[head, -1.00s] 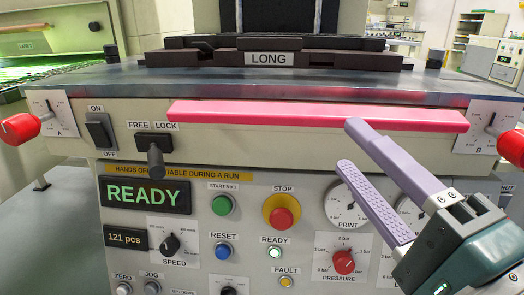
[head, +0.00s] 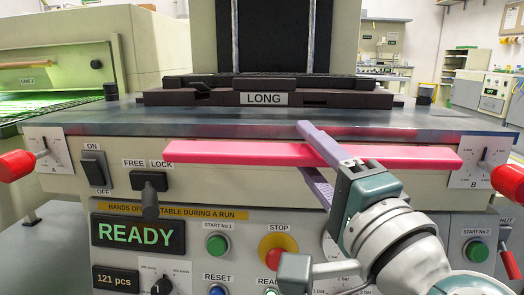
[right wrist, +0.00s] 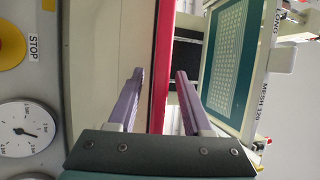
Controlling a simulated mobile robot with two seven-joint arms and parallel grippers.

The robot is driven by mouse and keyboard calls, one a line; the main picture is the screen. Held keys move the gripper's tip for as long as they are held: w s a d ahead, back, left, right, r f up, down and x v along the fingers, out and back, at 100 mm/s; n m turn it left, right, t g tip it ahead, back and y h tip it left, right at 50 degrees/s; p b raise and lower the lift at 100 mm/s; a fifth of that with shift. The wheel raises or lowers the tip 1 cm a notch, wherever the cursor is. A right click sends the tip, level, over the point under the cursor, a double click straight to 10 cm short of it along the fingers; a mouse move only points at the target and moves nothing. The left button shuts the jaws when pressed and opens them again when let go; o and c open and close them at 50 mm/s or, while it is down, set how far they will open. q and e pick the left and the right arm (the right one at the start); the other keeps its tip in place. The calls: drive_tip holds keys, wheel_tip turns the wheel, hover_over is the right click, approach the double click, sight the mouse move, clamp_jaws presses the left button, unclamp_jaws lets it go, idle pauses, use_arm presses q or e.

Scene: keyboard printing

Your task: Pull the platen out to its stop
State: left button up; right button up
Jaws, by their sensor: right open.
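The platen (head: 400,118) is a grey metal table in the head view, with a dark fixture labelled LONG on top. A long pink-red bar (head: 230,153) runs along its front edge. It also shows upright in the right wrist view (right wrist: 160,90). My right gripper (head: 303,148) is open at the bar, right of its middle. One lilac finger is above the bar and the other below it. In the right wrist view the bar lies between the two fingers (right wrist: 161,74), with gaps visible. Contact cannot be told. My left gripper is not in view.
A FREE/LOCK lever (head: 150,195) hangs down at the left below the bar. Red knobs A (head: 16,165) and B (head: 502,151) stick out at the sides. A panel with a READY display (head: 137,234), buttons and a yellow-ringed stop button (head: 278,256) lies below.

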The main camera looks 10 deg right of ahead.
drive_tip(key=shift+c, duration=0.2)
clamp_jaws()
idle(1.1)
